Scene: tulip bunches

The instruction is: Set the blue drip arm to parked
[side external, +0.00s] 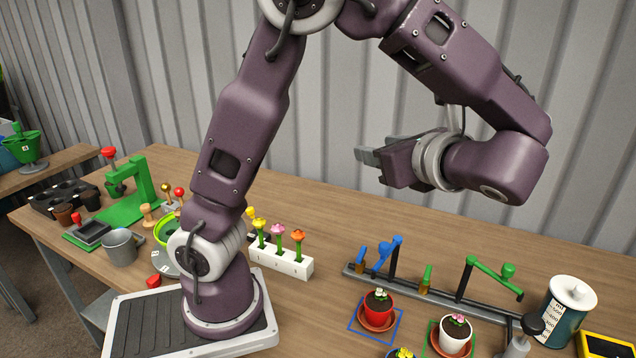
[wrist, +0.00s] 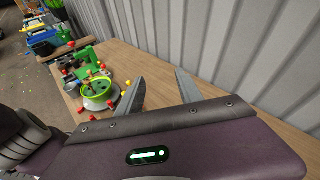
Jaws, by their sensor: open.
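A red flower pot (side external: 378,306) sits in front, on a saucer inside a blue square outline. My gripper (side external: 370,158) is open and empty, well above the rail, pointing left, and touches nothing. Its two fingers (wrist: 158,90) show apart in the wrist view. I cannot make out the blue drip arm in the wrist view.
On the same rail stand a green drip arm (side external: 490,275) and a green peg (side external: 427,277). A white pot (side external: 454,334), a water jar (side external: 566,310) and a white flower block (side external: 283,260) are nearby. A green press (side external: 135,190) stands far left. The table behind the rail is clear.

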